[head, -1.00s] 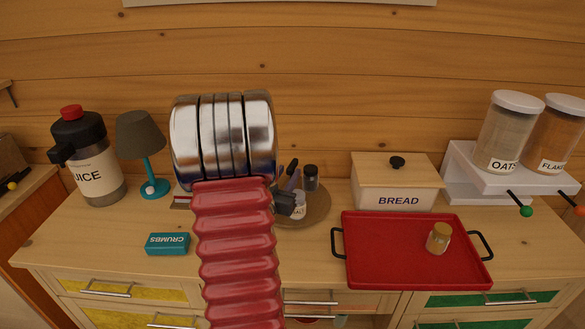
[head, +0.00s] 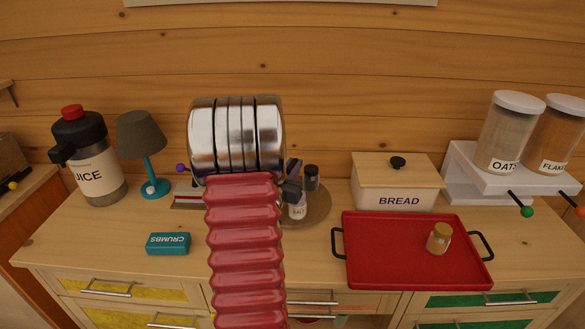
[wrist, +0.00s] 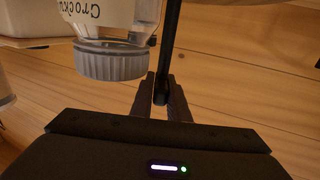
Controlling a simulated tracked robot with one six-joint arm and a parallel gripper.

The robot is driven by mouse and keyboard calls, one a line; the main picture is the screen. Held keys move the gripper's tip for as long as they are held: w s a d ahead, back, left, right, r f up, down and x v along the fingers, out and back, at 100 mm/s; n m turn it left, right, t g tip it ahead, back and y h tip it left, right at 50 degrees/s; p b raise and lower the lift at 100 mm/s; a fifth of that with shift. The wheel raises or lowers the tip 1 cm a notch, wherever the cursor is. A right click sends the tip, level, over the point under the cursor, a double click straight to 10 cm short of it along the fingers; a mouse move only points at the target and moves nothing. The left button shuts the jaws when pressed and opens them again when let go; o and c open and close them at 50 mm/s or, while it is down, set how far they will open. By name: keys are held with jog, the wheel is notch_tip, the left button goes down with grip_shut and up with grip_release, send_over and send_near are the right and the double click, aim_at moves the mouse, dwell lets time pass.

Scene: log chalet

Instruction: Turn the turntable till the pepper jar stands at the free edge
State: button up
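The round wooden turntable (head: 318,213) lies on the counter at the middle, partly hidden by my arm. A jar with a dark lid (head: 311,180), apparently the pepper jar, stands toward its back; its label is not readable. A white-labelled salt jar (head: 298,208) stands nearer the front left. My gripper (head: 293,182) is just above and left of the salt jar. In the wrist view, my gripper (wrist: 161,88) has its fingers close on both sides of a thin black rod (wrist: 171,45) and looks shut on it. A clear jar with a grey lid (wrist: 110,58) appears upside down beside the rod.
A bread box (head: 397,190) stands right of the turntable. A red tray (head: 380,265) holding a small jar (head: 438,238) lies in front of it.

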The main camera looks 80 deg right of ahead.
grip_shut()
jog(key=shift+w+a, duration=0.1)
jog(key=shift+a, duration=0.15)
jog(key=shift+s+d, duration=0.2)
jog(key=shift+d, duration=0.05)
